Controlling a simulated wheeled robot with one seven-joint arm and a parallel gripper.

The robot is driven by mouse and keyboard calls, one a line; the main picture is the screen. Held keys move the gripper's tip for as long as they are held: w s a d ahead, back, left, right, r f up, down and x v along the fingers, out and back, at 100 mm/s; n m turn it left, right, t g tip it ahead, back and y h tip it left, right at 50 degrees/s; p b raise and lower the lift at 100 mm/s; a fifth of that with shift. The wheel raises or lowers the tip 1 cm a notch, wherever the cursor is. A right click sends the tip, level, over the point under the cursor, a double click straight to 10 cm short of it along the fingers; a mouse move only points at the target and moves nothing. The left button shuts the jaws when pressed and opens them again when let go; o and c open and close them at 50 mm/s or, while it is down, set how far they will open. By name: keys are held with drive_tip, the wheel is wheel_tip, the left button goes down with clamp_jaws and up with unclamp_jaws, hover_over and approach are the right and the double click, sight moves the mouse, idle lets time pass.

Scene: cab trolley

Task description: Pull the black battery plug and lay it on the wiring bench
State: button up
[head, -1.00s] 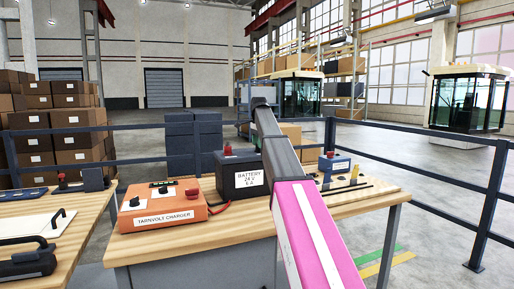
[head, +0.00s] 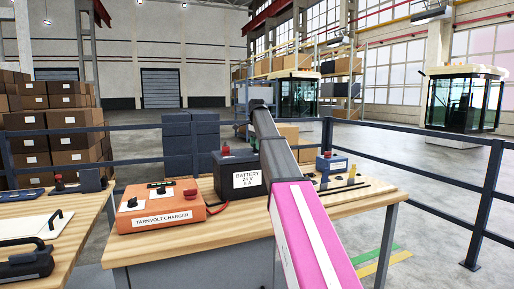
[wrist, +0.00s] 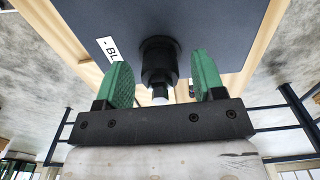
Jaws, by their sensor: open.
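The black battery plug (wrist: 158,62) shows in the wrist view, standing out from the dark battery top (wrist: 210,28) beside a white label starting "- BL". My gripper (wrist: 162,80) is open, with one green finger on each side of the plug and visible gaps between. In the head view the battery (head: 233,180), marked 24 V 6 A, stands on the middle wooden bench (head: 150,245). I cannot tell which bench is the wiring bench.
An orange charger (head: 155,207) stands left of the battery, and a blue box (head: 331,165) stands to its right behind thin dark rods. A second bench (head: 85,225) at the left holds a white board (head: 30,225) and a black handled tool (head: 25,262). Dark railings surround the area.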

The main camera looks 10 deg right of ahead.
clamp_jaws()
drive_tip(key=shift+r, duration=0.1)
drive_tip(key=shift+r, duration=2.9)
